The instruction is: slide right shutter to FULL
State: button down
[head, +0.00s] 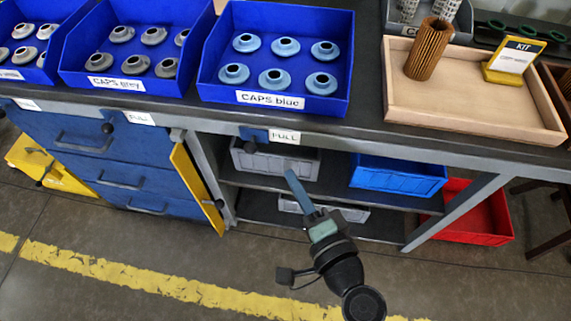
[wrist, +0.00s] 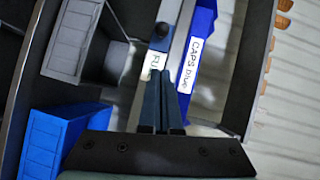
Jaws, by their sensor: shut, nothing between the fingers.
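The right shutter (head: 256,134) is a small dark blue plate on the counter's front edge, below the blue-caps bin. Its dark round knob (head: 250,145) sits just left of the white FULL label (head: 284,136). In the wrist view the knob (wrist: 163,31) lies beyond my fingertips and the label (wrist: 152,62) is partly hidden by them. My gripper (head: 290,172) is in front of and below the label, with its blue fingers together and empty. In the wrist view my gripper (wrist: 166,78) stands apart from the knob.
The blue-caps bin (head: 275,98) holds several caps. Other shutter knobs (head: 107,127) lie left along the edge. A yellow panel (head: 197,187) stands open left of the shelves. Grey (head: 275,160) and blue (head: 398,176) crates sit under the counter. A wooden tray (head: 470,115) is right.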

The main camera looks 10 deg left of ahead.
jog(key=shift+v, duration=2.3)
jog(key=w+d+r+n+t+h, duration=0.15)
jog(key=w+r+n+t, duration=0.35)
jog(key=r, duration=0.8)
jog(key=w+r+n+h, duration=0.3)
jog(key=w+r, duration=0.4)
jog(key=r, duration=0.7)
jog(key=s+r+n+t+h, duration=0.15)
jog(key=s+r+t, duration=0.35)
jog(key=r, duration=0.8)
jog(key=s+r+t+h, duration=0.35)
jog(key=s+r, duration=0.25)
jog(key=r, duration=0.7)
notch_tip(320, 180, up, 22)
jog(key=p, duration=2.3)
jog(key=shift+w+a+r, duration=0.2)
jog(key=shift+a+r, duration=0.05)
jog(key=shift+a, duration=0.15)
jog(key=shift+y, duration=0.25)
